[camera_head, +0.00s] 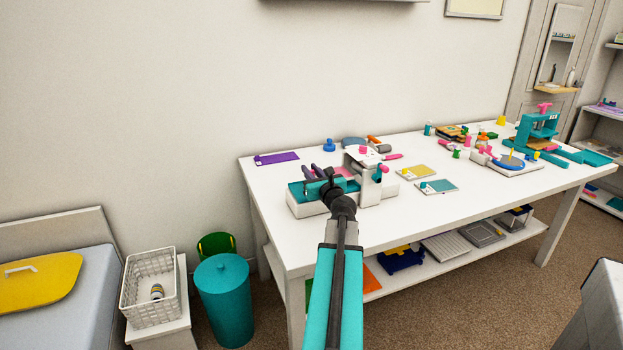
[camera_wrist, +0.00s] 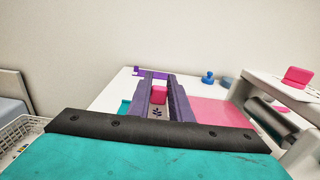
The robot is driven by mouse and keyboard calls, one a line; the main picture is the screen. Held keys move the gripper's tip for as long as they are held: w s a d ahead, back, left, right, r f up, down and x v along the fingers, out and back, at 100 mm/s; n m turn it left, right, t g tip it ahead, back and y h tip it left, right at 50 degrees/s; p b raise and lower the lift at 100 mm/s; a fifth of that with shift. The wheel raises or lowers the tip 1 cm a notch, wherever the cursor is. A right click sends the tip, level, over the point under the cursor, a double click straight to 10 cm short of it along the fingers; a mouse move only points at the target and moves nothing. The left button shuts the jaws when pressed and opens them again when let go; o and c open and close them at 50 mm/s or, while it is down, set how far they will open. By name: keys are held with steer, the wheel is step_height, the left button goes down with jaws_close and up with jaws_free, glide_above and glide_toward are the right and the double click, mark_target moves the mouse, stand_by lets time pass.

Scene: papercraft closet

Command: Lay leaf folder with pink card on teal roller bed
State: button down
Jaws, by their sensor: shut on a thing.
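My gripper (camera_head: 319,173) has purple fingers and is over the left part of the roller machine in the head view. In the wrist view my gripper (camera_wrist: 160,95) is shut on a pink block-like grip of the leaf folder (camera_wrist: 157,113), which shows a dark leaf print. The pink card (camera_wrist: 222,112) reaches right from the fingers toward the dark roller (camera_wrist: 270,116); it also shows in the head view (camera_head: 345,172). The teal roller bed (camera_head: 308,195) lies under the gripper, mostly hidden in the wrist view. I cannot tell whether the folder touches the bed.
The white roller housing (camera_head: 368,187) with a pink knob (camera_wrist: 297,75) stands close on the right. A purple plate (camera_head: 276,158) and a blue knob (camera_head: 329,145) lie behind. Yellow (camera_head: 417,172) and teal (camera_head: 436,187) folders lie right. The table's front left is clear.

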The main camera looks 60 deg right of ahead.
steer(key=shift+f, duration=1.25)
steer(key=shift+f, duration=0.15)
steer(key=c, duration=1.6)
jaws_free()
